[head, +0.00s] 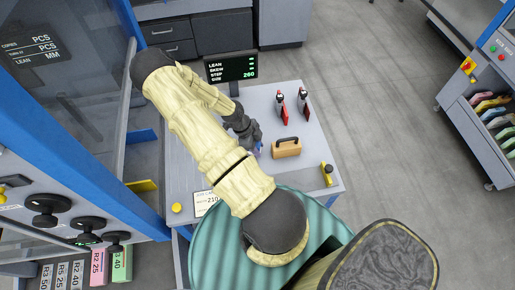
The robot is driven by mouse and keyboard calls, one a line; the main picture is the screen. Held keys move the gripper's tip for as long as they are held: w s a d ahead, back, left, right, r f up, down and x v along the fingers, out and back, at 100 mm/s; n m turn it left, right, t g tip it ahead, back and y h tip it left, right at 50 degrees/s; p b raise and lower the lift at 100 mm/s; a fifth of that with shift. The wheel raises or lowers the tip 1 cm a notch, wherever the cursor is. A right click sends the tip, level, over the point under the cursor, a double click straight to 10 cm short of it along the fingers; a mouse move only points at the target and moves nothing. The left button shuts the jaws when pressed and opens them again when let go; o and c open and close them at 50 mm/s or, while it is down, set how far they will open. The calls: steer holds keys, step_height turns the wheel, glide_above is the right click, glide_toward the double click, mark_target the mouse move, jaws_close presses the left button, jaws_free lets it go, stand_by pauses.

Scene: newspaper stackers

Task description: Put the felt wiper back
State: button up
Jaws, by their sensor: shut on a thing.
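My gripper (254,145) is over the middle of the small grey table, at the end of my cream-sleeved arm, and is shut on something. A small bluish-purple bit, which I take to be the felt wiper (259,149), shows at its fingertips. Most of it is hidden by the gripper and arm, and I cannot tell whether it touches the table. A tan block with a dark handle (287,149) stands on the table just right of the gripper.
On the grey table (312,150) stand two red-and-black tools (282,112), a yellow-and-black item (327,173), a display (231,67) at the back and a white card (205,202). A blue-framed machine is left.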

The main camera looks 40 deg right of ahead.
steer(key=shift+f, duration=0.7)
steer(key=o, duration=0.9)
steer(key=shift+f, duration=0.1)
steer(key=shift+o, duration=0.2)
steer(key=v, duration=1.2)
steer(key=shift+s, duration=0.1)
